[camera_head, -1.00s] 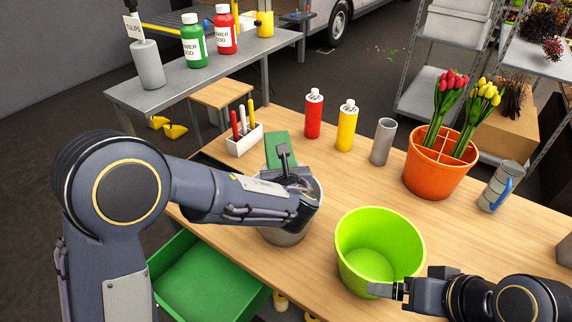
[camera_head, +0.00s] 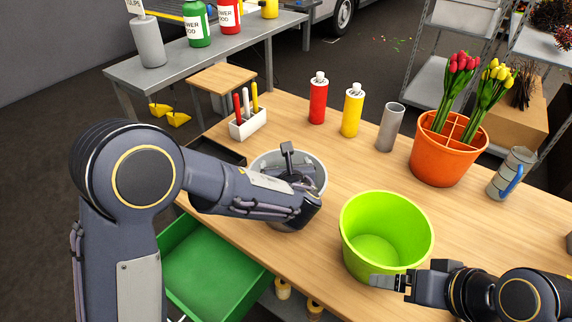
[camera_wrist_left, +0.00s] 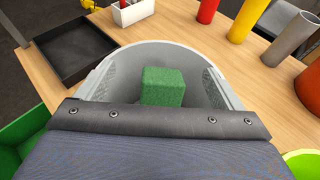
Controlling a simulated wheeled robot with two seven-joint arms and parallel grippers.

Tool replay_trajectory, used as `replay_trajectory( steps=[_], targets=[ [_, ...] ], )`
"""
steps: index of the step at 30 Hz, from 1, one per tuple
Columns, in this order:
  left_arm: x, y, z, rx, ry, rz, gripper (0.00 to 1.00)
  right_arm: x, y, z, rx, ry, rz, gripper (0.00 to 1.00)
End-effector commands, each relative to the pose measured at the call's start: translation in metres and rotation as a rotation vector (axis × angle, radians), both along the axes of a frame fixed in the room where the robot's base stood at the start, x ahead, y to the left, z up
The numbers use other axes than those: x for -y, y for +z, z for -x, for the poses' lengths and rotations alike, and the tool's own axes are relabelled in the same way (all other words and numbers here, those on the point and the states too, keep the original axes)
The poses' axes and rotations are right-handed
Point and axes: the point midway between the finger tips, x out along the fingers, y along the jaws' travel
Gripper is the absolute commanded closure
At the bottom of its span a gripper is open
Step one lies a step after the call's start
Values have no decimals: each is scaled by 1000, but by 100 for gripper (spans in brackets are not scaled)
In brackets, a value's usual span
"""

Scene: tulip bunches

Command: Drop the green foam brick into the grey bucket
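The grey bucket (camera_head: 318,165) stands on the wooden table, partly hidden behind my left arm. My left gripper (camera_head: 294,172) is over its mouth, pointing down. In the left wrist view the green foam brick (camera_wrist_left: 162,86) is inside the grey bucket (camera_wrist_left: 100,76). Textured finger pads show on both sides of the brick with gaps between, so the gripper looks open. The brick is hidden in the head view. My right gripper (camera_head: 388,282) is at the near rim of a lime-green bucket; its finger opening is unclear.
The lime-green bucket (camera_head: 424,228) stands right of the grey one. Behind are a pen holder (camera_head: 248,124), red bottle (camera_head: 318,100), yellow bottle (camera_head: 352,112), grey cylinder (camera_head: 389,128) and orange tulip pot (camera_head: 440,162). A black tray (camera_wrist_left: 66,52) lies left of the grey bucket.

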Motion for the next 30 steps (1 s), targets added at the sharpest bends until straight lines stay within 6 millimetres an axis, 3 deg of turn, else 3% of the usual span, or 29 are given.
replay_trajectory(
  steps=[9,21,30],
  targets=[
    [1,1,4,0,-1,0,12,0,-1,0,0,0,0,12],
    [7,25,60,1,-3,1,12,0,-13,0,0,0,0,12],
    [7,30,72,-1,1,0,12,0,-14,0,0,0,0,12]
  ],
)
